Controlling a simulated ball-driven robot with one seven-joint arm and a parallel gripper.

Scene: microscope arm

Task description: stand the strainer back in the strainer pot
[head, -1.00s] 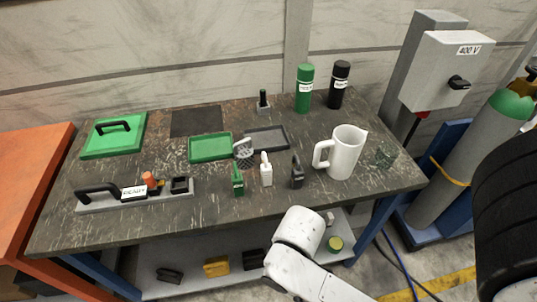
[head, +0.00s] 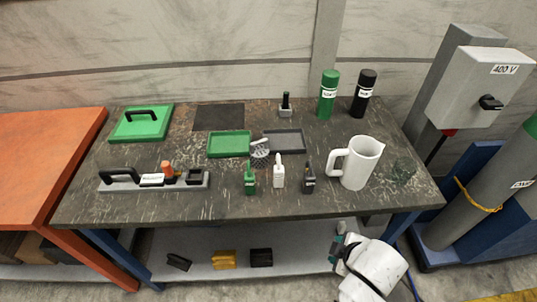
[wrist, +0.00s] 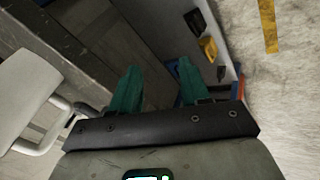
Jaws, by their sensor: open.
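A grey, perforated-looking piece (head: 259,152), perhaps the strainer, sits between the green tray (head: 229,144) and the dark grey tray (head: 284,141) on the workbench (head: 150,205). It is too small to tell whether it lies or leans. I cannot tell for sure which thing is the strainer pot. A small grey holder (head: 286,112) with a dark upright piece stands at the back. A small dark square box (head: 197,177) is on the grey rack at the front left. My gripper (head: 337,241) is low before the bench front. Its teal fingers are apart and empty in the wrist view (wrist: 158,66).
A white jug (head: 358,165) and a clear glass (head: 403,170) stand at the right. Three small bottles (head: 279,173) stand before the trays. Green (head: 327,97) and black (head: 364,96) bottles stand at the back. The lower shelf (head: 210,240) holds several small items.

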